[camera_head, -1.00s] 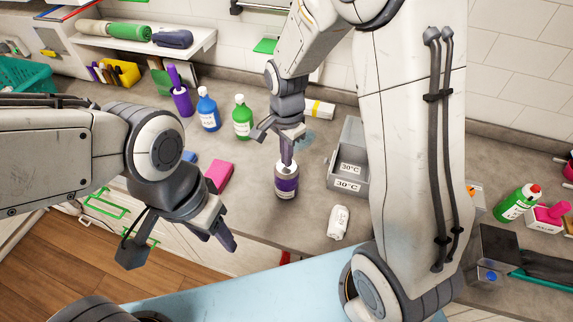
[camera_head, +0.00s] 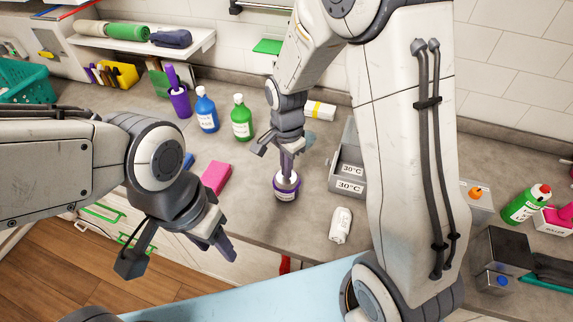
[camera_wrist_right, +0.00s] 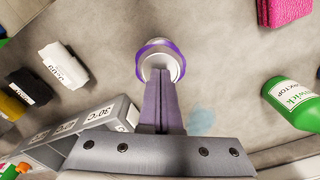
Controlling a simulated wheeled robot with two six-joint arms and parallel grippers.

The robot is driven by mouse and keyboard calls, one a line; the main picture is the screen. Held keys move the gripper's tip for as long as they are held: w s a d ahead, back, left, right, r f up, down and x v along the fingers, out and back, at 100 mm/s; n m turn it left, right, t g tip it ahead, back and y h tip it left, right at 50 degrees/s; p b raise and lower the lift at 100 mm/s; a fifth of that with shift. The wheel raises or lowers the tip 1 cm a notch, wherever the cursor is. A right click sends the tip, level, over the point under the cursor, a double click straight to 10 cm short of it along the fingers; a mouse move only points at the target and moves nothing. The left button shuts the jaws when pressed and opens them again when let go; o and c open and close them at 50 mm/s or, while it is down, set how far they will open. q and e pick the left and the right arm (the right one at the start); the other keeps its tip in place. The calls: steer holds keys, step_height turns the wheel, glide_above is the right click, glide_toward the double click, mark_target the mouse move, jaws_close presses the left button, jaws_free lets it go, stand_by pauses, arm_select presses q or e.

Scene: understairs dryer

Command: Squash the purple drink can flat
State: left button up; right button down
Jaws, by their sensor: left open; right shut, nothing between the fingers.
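The purple drink can (camera_head: 286,194) stands on the grey counter, visibly short, with its pale top facing up. In the right wrist view the can (camera_wrist_right: 160,62) shows a purple rim around a silvery top. My right gripper (camera_head: 288,176) points straight down with its fingers shut together and empty. Its tips (camera_wrist_right: 161,80) press on or just over the can's top and hide part of it. My left gripper (camera_head: 178,252) is open and empty in front of the counter edge, away from the can.
The counter right around the can is clear.

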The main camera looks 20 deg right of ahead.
step_height(320, 180, up, 13)
steer(key=p, duration=1.1)
steer(key=shift+r+p, duration=0.15)
steer(key=shift+p, duration=0.2)
steer(key=shift+s, duration=0.1)
